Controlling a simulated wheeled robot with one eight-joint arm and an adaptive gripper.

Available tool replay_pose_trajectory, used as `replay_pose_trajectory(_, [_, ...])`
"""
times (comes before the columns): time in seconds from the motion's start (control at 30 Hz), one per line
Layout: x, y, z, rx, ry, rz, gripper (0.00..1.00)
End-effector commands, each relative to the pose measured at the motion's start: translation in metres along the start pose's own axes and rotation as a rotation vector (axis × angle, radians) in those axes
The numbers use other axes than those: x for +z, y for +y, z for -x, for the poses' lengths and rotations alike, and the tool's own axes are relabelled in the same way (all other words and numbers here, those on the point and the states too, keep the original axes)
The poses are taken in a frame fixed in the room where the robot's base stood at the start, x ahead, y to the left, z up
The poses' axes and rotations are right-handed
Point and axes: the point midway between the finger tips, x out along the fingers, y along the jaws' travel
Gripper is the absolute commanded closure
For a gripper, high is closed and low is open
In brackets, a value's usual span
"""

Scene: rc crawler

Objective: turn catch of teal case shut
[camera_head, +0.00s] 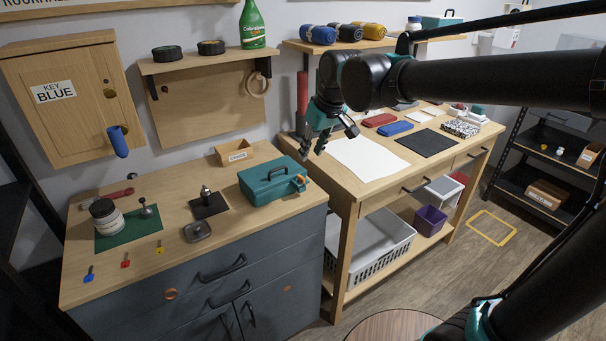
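The teal case (268,184) sits on the wooden top of the grey cabinet, near its right end. Its lid looks down and has a dark handle on top. An orange catch (299,182) is on the case's front right side; it is too small to tell exactly how it is turned. My gripper (312,152) hangs above and to the right of the case, pointing down, apart from the case and catch. Its fingers look spread, with nothing between them.
Left of the case are a black mat (209,212) with a small metal part, a small dark tray (198,231), a jar (106,216) and several coloured keys. An open wooden box (234,153) stands behind the case. The workbench with a white sheet (367,159) adjoins right.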

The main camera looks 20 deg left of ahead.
Motion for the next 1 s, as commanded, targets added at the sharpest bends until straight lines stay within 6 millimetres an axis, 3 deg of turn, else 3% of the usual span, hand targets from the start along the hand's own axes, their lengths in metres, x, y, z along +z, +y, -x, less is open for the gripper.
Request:
replay_pose_trajectory(0.3, [-0.001,0.0,-0.065,0.0,0.0,0.0,0.69])
replay_pose_trajectory(0.5, [0.0,0.0,-0.096,0.0,0.0,0.0,0.69])
replay_pose_trajectory(0.7, [0.0,0.0,-0.111,0.0,0.0,0.0,0.69])
replay_pose_trajectory(1.0, [0.0,0.0,-0.113,0.0,0.0,-0.001,0.69])
